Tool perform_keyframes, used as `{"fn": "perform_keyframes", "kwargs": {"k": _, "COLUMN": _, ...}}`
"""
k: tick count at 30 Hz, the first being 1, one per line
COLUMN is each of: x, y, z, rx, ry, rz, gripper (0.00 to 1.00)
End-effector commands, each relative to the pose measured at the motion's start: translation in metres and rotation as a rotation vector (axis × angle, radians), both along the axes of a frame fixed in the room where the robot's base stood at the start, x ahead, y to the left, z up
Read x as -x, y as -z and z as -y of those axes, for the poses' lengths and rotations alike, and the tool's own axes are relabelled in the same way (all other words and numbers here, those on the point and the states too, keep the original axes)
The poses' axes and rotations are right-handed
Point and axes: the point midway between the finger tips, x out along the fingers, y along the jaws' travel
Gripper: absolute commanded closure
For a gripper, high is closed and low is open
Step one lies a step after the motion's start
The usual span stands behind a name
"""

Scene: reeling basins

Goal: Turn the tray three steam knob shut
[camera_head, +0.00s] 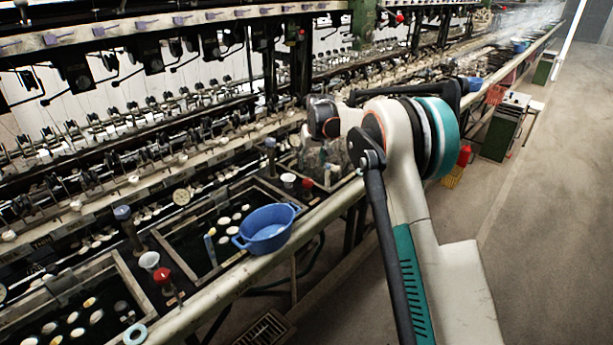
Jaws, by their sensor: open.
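Knobs on short stems stand along the basin bench. A red-topped knob (163,276) is at the lower left, and another red knob (307,183) is farther along, near my arm. Blue-grey knobs stand at the left (122,213) and farther back (270,143). I cannot read which knob belongs to tray three, nor tell whether any is open or shut. My arm reaches over the bench from the right. I cannot make out my gripper's fingers; no contact with a knob shows.
A blue two-handled basin (267,229) sits on the bench's front rail (215,292). White cups (148,261) stand beside the red knobs. Dark trays hold pale cocoons. Reeling machinery (130,150) rises behind.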

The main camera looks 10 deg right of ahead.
Motion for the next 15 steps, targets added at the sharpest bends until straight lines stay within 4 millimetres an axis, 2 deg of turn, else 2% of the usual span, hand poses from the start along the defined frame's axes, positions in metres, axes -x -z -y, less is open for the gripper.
{"fn": "perform_keyframes", "kwargs": {"k": 5, "x": -0.008, "y": 0.021, "z": 0.000, "rx": 0.000, "ry": 0.000, "rz": 0.000, "gripper": 0.43}}
{"fn": "perform_keyframes", "kwargs": {"k": 15, "x": -0.033, "y": 0.083, "z": -0.002, "rx": 0.000, "ry": 0.000, "rz": 0.000, "gripper": 0.43}}
